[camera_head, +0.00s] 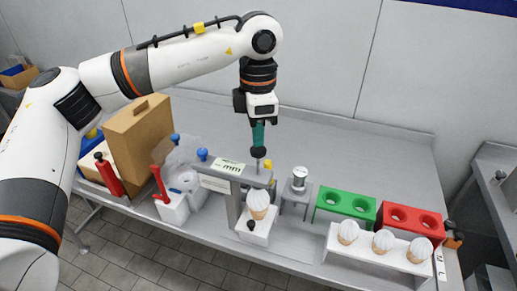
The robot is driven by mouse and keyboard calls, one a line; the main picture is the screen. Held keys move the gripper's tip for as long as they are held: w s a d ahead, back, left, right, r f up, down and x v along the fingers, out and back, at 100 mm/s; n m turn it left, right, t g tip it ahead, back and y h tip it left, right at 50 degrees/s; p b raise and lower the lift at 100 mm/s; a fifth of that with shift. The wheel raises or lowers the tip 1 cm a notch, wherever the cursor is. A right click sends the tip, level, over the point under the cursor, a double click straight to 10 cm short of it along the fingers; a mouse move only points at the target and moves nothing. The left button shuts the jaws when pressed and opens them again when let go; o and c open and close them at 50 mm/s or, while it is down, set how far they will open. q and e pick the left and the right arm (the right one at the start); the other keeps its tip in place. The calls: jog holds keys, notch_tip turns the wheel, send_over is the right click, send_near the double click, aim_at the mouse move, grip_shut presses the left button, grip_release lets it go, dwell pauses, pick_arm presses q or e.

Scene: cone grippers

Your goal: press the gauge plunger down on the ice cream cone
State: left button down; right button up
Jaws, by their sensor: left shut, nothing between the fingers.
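My left gripper (258,138) points straight down with its teal fingers shut and empty. Its tips are directly over the black knob of the gauge plunger (258,153), touching it or very close; I cannot tell which. The plunger stands on top of the grey gauge frame (231,171), which carries a display reading "mm". An ice cream cone (258,204) with a white top stands upright in the white holder under the gauge arm. The plunger's lower end is hidden by the frame. My right gripper is not in view.
A green rack (345,204) and a red rack (410,223), both with empty holes, stand right of the gauge. A white rack (372,266) in front holds three cones. A small grey stand (298,190) is between. Left are a cardboard box (140,145) and a red-handled device (160,187).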

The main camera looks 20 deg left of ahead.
pick_arm(q)
jog(key=shift+f+b, duration=1.05)
jog(key=shift+f, duration=0.3)
jog(key=shift+r, duration=0.1)
notch_tip(320, 180, up, 13)
jog(key=p, duration=0.8)
dwell(0.6)
dwell(0.4)
